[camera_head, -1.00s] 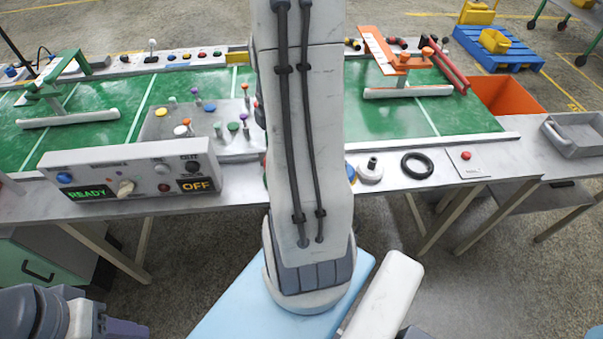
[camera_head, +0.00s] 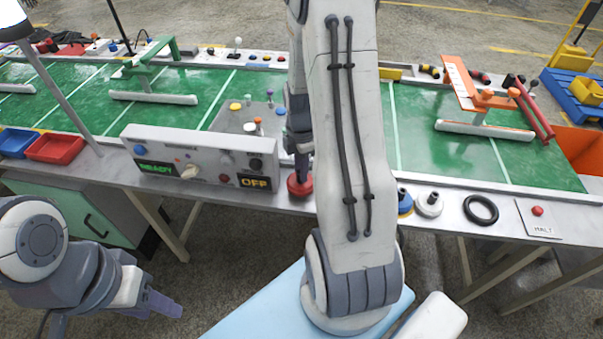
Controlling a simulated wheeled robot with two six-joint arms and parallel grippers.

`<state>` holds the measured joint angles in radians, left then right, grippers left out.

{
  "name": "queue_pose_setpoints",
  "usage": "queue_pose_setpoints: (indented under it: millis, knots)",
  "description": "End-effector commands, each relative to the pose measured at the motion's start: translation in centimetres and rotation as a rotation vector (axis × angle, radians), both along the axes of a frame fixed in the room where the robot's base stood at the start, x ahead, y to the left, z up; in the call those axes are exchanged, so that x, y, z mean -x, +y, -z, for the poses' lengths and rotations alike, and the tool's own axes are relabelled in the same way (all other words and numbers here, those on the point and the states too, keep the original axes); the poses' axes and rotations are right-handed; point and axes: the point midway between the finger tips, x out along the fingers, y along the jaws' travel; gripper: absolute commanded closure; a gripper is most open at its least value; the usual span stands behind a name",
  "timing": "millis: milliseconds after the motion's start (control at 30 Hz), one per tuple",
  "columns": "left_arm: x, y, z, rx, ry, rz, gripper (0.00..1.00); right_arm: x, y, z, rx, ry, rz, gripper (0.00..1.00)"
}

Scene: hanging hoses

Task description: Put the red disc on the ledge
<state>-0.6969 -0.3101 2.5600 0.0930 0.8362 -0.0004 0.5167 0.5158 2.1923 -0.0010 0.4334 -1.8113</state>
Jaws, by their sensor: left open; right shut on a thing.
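The red disc (camera_head: 300,186) is at the front edge of the table, right of the grey control box. My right gripper (camera_head: 301,170) is directly above it, shut on its upper part. The fingertips are small here, and I cannot tell whether the disc rests on the metal or hangs just above it. The pale metal ledge (camera_head: 455,226) runs along the table's front; my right arm hides part of it. My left gripper (camera_head: 160,304) is open and empty, low at the left, in front of the table and well away from the disc.
A blue disc (camera_head: 405,204), a white disc (camera_head: 429,205) and a black ring (camera_head: 481,209) lie on the ledge right of my arm. The control box (camera_head: 200,158) stands to the left. A red-button plate (camera_head: 538,217) is at the right.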

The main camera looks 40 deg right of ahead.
Motion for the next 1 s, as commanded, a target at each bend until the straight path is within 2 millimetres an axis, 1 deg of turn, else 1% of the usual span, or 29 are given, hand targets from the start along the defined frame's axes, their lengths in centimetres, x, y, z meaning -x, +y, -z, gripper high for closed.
queue_pose_setpoints:
  millis: [33,133,433,533,567,600,633,900,1000]
  knots:
    - [0.0,0.0,0.0,0.0,0.0,0.0,0.53,0.1,0.1,0.9,-0.002,0.005,-0.001,1.0]
    - [0.0,0.0,0.0,0.0,0.0,0.0,0.53,0.1,0.1,1.9,-0.002,0.003,-0.001,1.0]
    - [0.0,0.0,0.0,0.0,0.0,0.0,0.53,0.0,0.0,2.1,0.0,-0.001,-0.002,1.0]
    - [0.0,0.0,0.3,0.0,0.0,0.0,0.53,0.0,0.0,2.5,0.0,-0.001,-0.002,1.0]
    - [0.0,0.0,0.3,0.0,0.0,0.0,0.53,0.0,0.1,2.5,0.0,0.0,-0.002,0.67]
    - [0.0,0.0,0.2,0.0,0.0,0.0,0.53,0.0,0.1,2.4,0.0,0.0,-0.002,0.52]
    - [0.0,0.0,0.2,0.0,0.0,0.0,0.53,0.0,0.1,2.4,0.0,0.0,-0.002,0.41]
    - [0.0,0.0,0.2,0.0,0.0,0.0,0.53,0.0,0.1,2.4,0.0,0.0,-0.002,0.41]
    - [0.0,0.0,-0.1,0.0,0.0,0.0,0.53,0.0,0.0,1.9,0.0,-0.001,-0.002,0.41]
